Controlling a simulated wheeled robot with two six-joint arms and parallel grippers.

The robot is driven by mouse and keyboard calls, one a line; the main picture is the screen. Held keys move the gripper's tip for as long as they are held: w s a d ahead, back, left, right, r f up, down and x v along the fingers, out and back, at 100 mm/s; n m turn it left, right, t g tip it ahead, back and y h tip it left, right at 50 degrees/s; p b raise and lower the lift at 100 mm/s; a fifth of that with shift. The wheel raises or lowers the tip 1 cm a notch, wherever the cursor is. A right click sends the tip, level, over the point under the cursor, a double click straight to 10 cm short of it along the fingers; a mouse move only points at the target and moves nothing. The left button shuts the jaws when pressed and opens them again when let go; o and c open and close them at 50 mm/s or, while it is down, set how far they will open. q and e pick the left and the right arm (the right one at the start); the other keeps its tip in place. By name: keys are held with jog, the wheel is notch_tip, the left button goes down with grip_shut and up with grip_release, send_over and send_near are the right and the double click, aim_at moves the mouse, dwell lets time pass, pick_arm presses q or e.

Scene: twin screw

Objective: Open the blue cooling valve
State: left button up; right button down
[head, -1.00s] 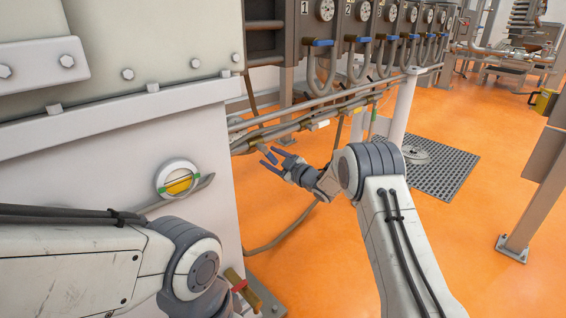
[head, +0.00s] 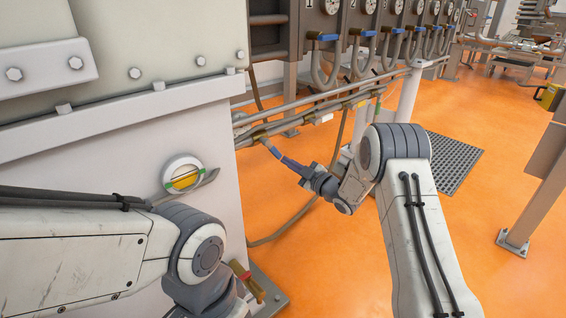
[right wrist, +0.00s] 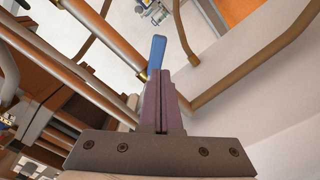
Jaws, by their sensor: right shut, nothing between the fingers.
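A blue handle (right wrist: 157,52), which looks like a valve lever, stands just beyond the fingertips in the right wrist view. Whether the fingers touch it I cannot tell. In the head view it shows small and blurred at the fingertips, by the pipes left of centre. My right gripper (head: 292,164) points up and left toward these pipes, its fingers closed together and empty. In the right wrist view the closed fingers (right wrist: 160,100) hide the handle's lower end. My left arm reaches in at lower left; its gripper is out of frame.
Several blue-handled valves (head: 323,36) line the back panel. A brass fitting (head: 248,279) sits low near my left arm.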

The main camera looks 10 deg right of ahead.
aim_at(271, 148)
jog(key=s+a+f+n+t+h+p, duration=0.25)
jog(key=s+f+n, duration=0.4)
jog(key=n, duration=0.75)
jog(key=w+a+r+b, duration=0.1)
jog(key=w+r+b, duration=0.2)
jog(key=w, duration=0.7)
jog(key=shift+a+r+b, duration=0.25)
jog(key=shift+r+b, duration=0.05)
jog(key=shift+r, duration=0.25)
jog(key=shift+t, duration=0.25)
